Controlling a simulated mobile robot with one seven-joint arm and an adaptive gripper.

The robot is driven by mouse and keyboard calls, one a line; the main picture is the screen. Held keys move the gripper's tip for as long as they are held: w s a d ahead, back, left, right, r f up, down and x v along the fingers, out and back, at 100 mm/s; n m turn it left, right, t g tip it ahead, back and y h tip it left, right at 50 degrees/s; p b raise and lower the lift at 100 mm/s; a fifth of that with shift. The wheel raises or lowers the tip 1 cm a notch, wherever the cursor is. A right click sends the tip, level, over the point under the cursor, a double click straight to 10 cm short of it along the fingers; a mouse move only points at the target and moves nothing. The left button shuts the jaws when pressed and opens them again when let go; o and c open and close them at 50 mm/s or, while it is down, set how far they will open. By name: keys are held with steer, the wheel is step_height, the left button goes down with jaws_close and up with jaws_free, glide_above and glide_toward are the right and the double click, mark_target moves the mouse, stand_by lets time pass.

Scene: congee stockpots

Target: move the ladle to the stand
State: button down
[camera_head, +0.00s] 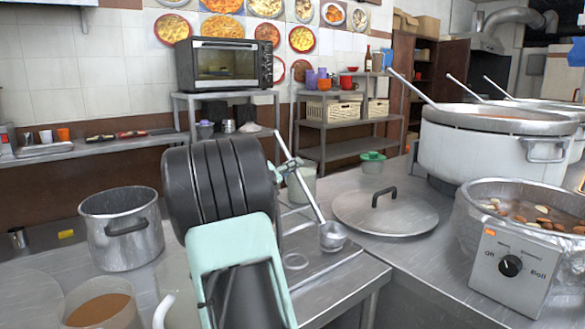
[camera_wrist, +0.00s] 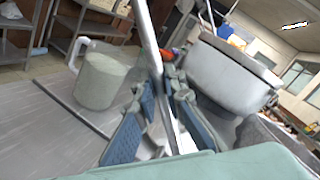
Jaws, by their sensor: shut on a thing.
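The ladle shows in the head view as a long thin metal handle with a round metal bowl (camera_head: 333,237) at its lower end. The bowl is at the steel counter's right part; I cannot tell whether it touches. My gripper (camera_head: 288,166) is mostly hidden behind my arm. In the wrist view my gripper (camera_wrist: 162,95) has its blue-padded fingers closed around the ladle handle (camera_wrist: 149,45), which runs steeply between them.
A round lid (camera_head: 385,212) lies right of the ladle. A large white pot (camera_head: 490,150) and a boiling-control cooker (camera_head: 515,265) stand at the right. A steel pot (camera_head: 122,228) and brown-filled container (camera_head: 100,310) are at left. A pale jug (camera_wrist: 103,80) stands beside my gripper.

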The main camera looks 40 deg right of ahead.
steer(key=shift+f, duration=0.1)
steer(key=c, duration=1.9)
jaws_free()
steer(key=shift+c, duration=0.2)
steer(key=shift+a, duration=0.1)
steer(key=v, duration=1.2)
steer(key=shift+s, duration=0.15)
